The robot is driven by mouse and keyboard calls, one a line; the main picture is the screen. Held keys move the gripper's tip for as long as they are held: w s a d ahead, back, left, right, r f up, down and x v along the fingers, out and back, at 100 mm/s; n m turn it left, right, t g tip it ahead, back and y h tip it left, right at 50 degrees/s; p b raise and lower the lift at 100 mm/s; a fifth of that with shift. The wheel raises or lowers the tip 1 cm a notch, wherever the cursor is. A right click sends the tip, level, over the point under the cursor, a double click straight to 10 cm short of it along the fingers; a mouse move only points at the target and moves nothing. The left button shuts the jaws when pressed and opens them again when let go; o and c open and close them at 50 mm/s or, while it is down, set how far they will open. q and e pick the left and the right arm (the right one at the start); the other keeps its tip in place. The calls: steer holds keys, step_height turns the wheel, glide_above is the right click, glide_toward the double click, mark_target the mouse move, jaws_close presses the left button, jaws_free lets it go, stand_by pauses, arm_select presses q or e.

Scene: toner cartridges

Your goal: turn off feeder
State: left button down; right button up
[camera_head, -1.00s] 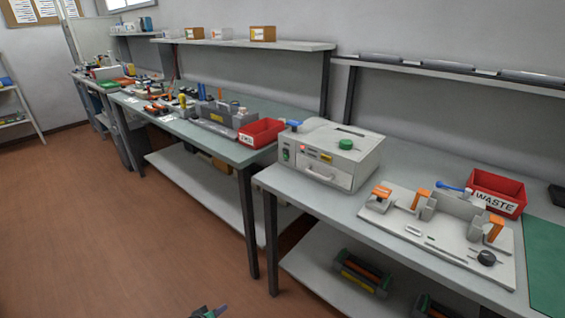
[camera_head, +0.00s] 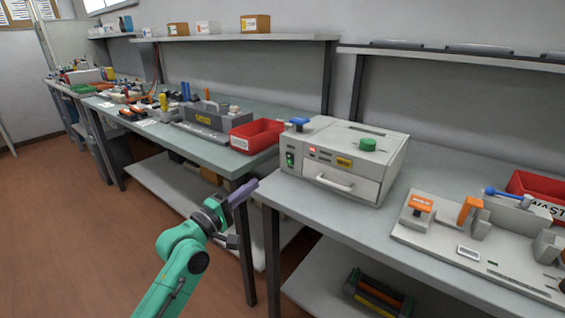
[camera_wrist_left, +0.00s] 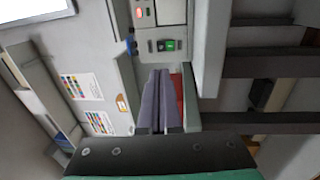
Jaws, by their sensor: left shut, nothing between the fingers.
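The feeder, a light grey box (camera_head: 388,150) with a drawer handle and a green knob on top, stands on the right-hand bench. Its green rocker switch (camera_head: 290,159) is on the left of the front face, beside a red light (camera_head: 313,150). In the left wrist view the feeder's panel (camera_wrist_left: 157,33) appears turned sideways, with the green switch (camera_wrist_left: 170,45) above the fingertips. My left gripper (camera_head: 243,191) is shut and empty, in front of the bench and below the switch, apart from it. It also shows in the wrist view (camera_wrist_left: 157,76). My right gripper is out of view.
A red bin (camera_head: 257,135) stands on the neighbouring bench, left of the feeder. A grey fixture plate with orange clamps (camera_head: 470,208) lies right of it. The bench edge (camera_head: 330,238) is near my gripper. The floor to the left is clear.

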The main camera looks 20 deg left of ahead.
mark_target(289, 156)
arm_select(q)
steer(key=x, duration=1.3)
steer(key=shift+w, duration=0.25)
steer(key=shift+w+d, duration=0.1)
steer(key=shift+w, duration=0.15)
